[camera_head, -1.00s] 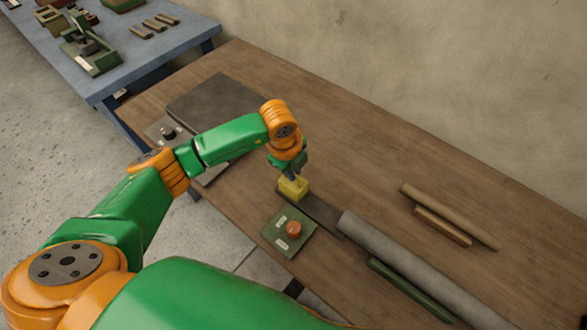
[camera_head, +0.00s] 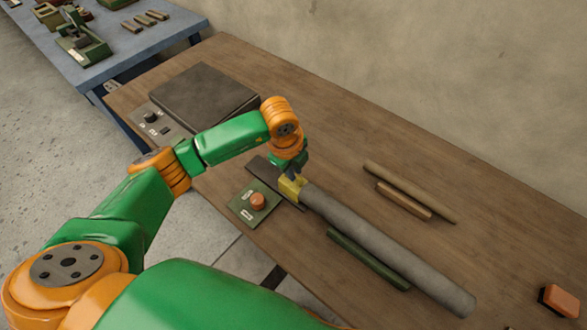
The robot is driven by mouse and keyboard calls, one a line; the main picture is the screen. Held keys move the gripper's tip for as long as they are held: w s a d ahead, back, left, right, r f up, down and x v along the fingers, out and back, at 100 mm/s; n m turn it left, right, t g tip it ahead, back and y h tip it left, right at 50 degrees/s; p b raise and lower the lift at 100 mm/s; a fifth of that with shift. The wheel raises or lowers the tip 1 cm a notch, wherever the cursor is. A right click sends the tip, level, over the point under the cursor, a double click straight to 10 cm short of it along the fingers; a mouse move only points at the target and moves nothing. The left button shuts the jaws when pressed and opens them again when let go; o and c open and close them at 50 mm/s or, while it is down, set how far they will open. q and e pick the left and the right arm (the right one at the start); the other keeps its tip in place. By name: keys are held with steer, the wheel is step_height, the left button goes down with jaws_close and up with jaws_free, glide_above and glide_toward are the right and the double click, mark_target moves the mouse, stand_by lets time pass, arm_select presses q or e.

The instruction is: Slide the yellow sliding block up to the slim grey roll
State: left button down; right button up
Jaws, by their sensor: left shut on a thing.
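The yellow sliding block (camera_head: 290,188) sits on a dark flat strip (camera_head: 263,168) on the brown table. My left gripper (camera_head: 294,175) is shut on the block from above and hides part of its top. The slim grey roll (camera_head: 385,246) lies lengthwise from the block toward the lower right. Its near end is right beside the block, and they look to be touching, though a small gap cannot be ruled out. My right gripper is out of view.
A green button box (camera_head: 253,203) with an orange knob stands left of the block. A green bar (camera_head: 367,259) lies along the roll. Two brown rods (camera_head: 408,191) lie behind it. An orange-black block (camera_head: 558,300) is at far right. A dark plate (camera_head: 205,95) lies at back left.

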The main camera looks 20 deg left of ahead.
arm_select(q)
steer(key=shift+s+d, duration=0.1)
steer(key=shift+d, duration=0.35)
steer(key=shift+a, duration=0.5)
steer(key=c, duration=1.2)
jaws_free()
steer(key=shift+w+a, duration=0.2)
steer(key=shift+a, duration=0.05)
steer(key=shift+c, duration=0.2)
steer(key=o, duration=0.4)
steer(key=shift+c, duration=0.2)
steer(key=shift+d, duration=0.1)
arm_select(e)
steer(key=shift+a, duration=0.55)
